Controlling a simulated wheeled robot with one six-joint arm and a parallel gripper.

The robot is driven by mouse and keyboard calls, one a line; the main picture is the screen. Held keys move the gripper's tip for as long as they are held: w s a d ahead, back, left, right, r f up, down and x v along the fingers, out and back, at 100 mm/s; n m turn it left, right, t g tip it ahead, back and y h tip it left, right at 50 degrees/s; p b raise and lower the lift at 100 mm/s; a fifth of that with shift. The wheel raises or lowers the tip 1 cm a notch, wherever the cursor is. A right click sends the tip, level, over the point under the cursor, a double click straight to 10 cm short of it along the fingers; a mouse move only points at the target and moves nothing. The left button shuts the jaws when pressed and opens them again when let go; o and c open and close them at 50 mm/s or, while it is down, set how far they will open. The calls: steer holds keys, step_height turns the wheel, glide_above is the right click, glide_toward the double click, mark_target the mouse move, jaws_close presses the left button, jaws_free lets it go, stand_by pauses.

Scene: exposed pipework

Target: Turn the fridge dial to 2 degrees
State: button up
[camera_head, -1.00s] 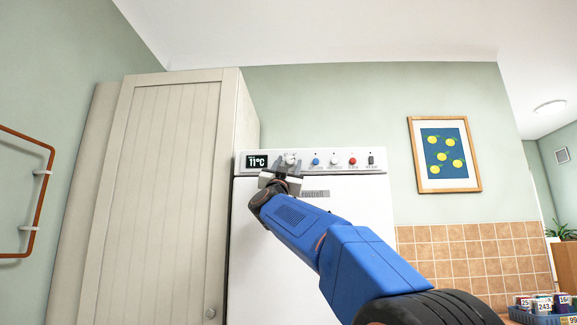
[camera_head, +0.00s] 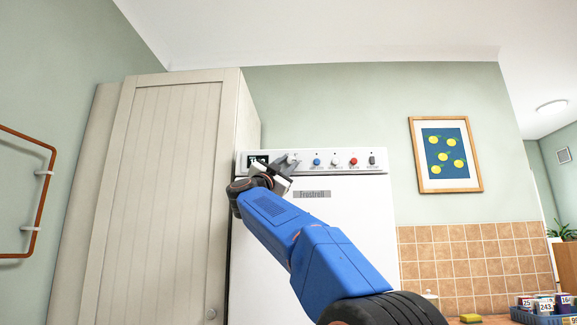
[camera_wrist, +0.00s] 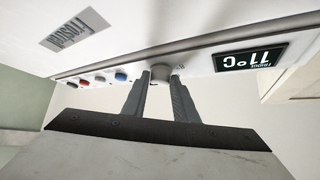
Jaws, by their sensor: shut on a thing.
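The grey round dial (camera_wrist: 160,73) is at the panel's edge in the wrist view. My gripper (camera_wrist: 161,80) is shut on the dial, one dark finger on each side. In the head view my gripper (camera_head: 290,163) is tilted at the panel and hides most of the dial. The display (camera_wrist: 250,58) beside the dial reads 11°C, upside down in the wrist view.
Right of the dial on the panel are a blue knob (camera_head: 316,162), a white knob (camera_head: 334,162), a red knob (camera_head: 353,162) and a dark switch (camera_head: 371,161). A tall cupboard (camera_head: 165,190) stands close on the left. A framed picture (camera_head: 445,154) hangs at right.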

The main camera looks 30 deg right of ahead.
stand_by(0.3)
steer(key=o, duration=1.1)
steer(key=shift+c, duration=0.2)
steer(key=shift+a, duration=0.1)
steer(key=v, duration=1.7)
steer(key=shift+a+f, duration=0.1)
steer(key=shift+a, duration=0.05)
